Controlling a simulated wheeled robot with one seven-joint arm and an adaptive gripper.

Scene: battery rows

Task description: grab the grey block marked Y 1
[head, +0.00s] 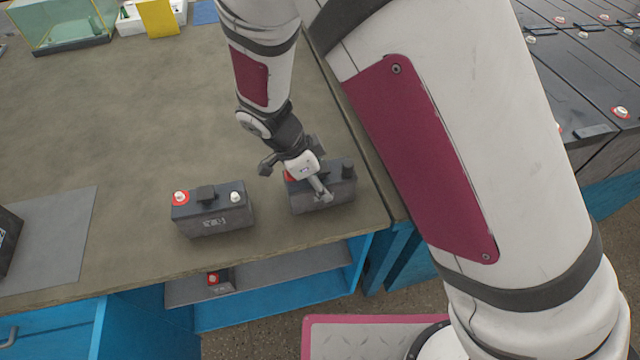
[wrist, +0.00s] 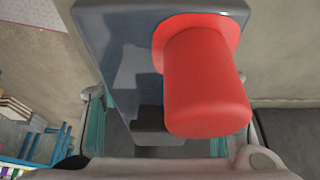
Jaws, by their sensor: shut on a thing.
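Two dark grey battery-like blocks stand near the front edge of the workbench. The left block (head: 213,218) has a red-ringed terminal, a white one and a marking on its front too small to read. The right block (head: 338,192) is partly hidden by my gripper (head: 296,177), so I cannot read any marking on it. My gripper is shut on this right block from above, with a finger across its front. In the wrist view, the grey block (wrist: 105,50) with its large red terminal (wrist: 205,85) fills the middle, between the fingers.
The workbench (head: 130,110) is mostly clear. A glass tank (head: 62,22) and a yellow card (head: 158,16) are at the back left. A grey mat (head: 55,245) lies left, with a dark block (head: 8,240) at the picture's edge. Another block (head: 214,278) sits on the blue shelf below.

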